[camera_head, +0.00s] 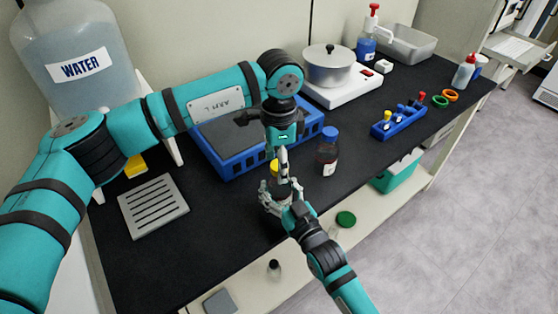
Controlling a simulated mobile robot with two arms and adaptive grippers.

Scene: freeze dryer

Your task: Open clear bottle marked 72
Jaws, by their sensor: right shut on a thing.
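My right gripper (278,200) comes up from the lower right and is shut around a small dark-topped thing (284,188), likely the clear bottle. The fingers hide most of it, and no number 72 can be read. My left gripper (283,163) points straight down from the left arm, just above this thing. Its fingers are seen nearly edge-on, so their opening and any contact are unclear. A yellow cap (274,168) shows just behind the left fingers.
A blue rack (225,150) is behind, and a slotted grey plate (152,206) lies left. A hotplate with a pot (330,68) and a blue tube holder (398,122) stand farther right on the black bench.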

